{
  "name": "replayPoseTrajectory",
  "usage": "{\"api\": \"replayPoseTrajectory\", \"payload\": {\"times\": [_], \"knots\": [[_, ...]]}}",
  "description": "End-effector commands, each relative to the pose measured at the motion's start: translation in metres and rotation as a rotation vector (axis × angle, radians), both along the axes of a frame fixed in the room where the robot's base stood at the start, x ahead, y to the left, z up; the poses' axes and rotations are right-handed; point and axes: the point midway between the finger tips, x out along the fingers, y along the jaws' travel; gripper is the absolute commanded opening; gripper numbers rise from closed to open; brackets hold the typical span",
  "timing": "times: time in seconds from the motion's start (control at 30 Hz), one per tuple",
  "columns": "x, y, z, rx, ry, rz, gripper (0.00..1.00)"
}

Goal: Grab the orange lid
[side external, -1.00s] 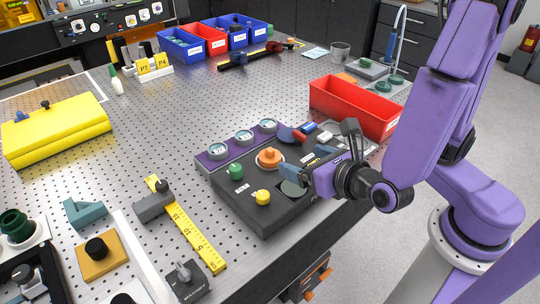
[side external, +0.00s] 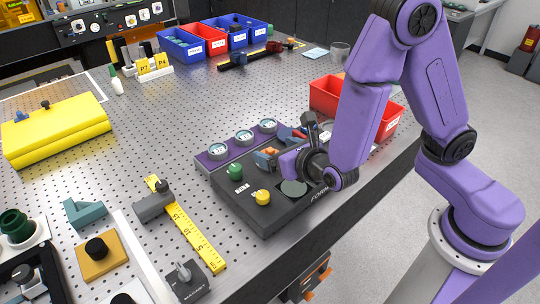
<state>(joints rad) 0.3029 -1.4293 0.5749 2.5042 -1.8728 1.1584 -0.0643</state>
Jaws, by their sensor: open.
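The orange lid (side external: 264,155) is on top of the dark instrument box in the middle of the bench. It is partly covered by the end of my gripper (side external: 272,157). My gripper is open, reaching in from the right and low over the box, with its fingertips at the lid. I cannot tell whether the fingers touch the lid or stand fully on both sides of it.
The dark box (side external: 246,207) also carries a green knob (side external: 235,172), a yellow knob (side external: 263,197), a dark disc (side external: 293,188) and round gauges (side external: 243,137). A red bin (side external: 326,96) stands behind my arm. A yellow ruler (side external: 198,241) lies to the left.

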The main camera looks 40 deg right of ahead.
Motion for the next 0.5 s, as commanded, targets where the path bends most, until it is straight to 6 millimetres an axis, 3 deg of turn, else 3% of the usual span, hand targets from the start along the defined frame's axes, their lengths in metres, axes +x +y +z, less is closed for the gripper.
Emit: {"api": "replayPoseTrajectory", "payload": {"times": [0.5], "knots": [[0.046, -0.003, -0.024, 0.0, 0.0, -0.002, 0.86]]}}
